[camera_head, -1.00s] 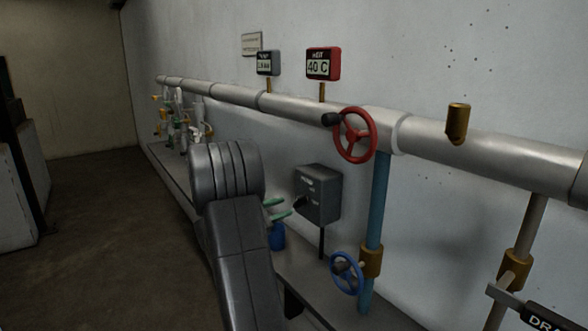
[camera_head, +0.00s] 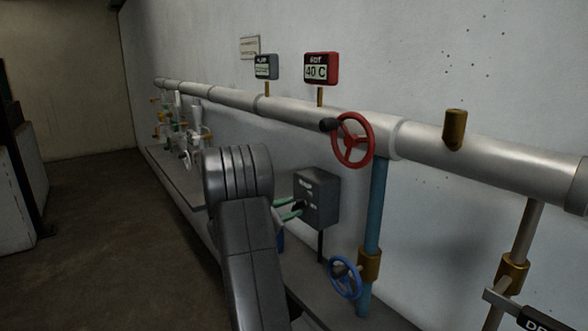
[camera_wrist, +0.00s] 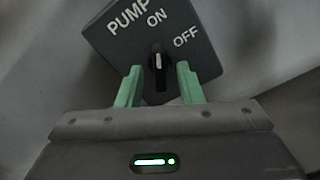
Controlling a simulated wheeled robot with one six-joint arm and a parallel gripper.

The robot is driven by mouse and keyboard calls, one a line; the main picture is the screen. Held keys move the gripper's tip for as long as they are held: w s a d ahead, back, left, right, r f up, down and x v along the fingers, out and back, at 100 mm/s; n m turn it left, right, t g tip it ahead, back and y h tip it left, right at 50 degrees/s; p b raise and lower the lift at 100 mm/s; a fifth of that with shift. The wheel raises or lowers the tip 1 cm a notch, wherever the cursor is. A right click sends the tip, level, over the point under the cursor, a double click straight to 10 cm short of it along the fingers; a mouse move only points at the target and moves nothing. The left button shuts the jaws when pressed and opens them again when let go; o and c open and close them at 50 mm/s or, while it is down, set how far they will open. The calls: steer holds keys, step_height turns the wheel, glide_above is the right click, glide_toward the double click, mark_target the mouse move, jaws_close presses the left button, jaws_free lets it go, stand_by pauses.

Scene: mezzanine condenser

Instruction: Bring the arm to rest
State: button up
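My gripper (camera_head: 297,205) is at the front of the grey pump switch box (camera_head: 317,198). In the wrist view, my gripper's two green fingers (camera_wrist: 158,68) stand apart on either side of the dark switch knob (camera_wrist: 157,82), with a gap on each side. The knob's white mark points up, roughly toward the word ON on the switch box (camera_wrist: 110,48). OFF is to the right. My dark arm hides part of the bench and pipework behind it in the head view.
A long silver pipe (camera_head: 235,97) runs along the wall above the box. A red handwheel (camera_head: 353,140), a blue pipe (camera_head: 375,205) and a blue handwheel (camera_head: 345,278) are to the right. Valves (camera_head: 190,130) stand far left. Floor at left (camera_head: 105,230) is clear.

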steer(key=b+v, duration=0.2)
steer(key=v, duration=1.1)
steer(key=p+x, duration=0.2)
steer(key=x, duration=1.2)
steer(key=shift+w+d+p, duration=0.1)
steer(key=shift+d+p, duration=0.15)
steer(key=shift+p, duration=0.1)
steer(key=shift+f+m+b, duration=0.1)
steer(key=shift+m+b, duration=0.2)
steer(key=shift+m, duration=0.1)
steer(key=shift+a+m, duration=0.2)
steer(key=shift+m, duration=1.4)
steer(key=m+p, duration=0.1)
steer(key=m, duration=0.5)
steer(key=shift+p, duration=0.3)
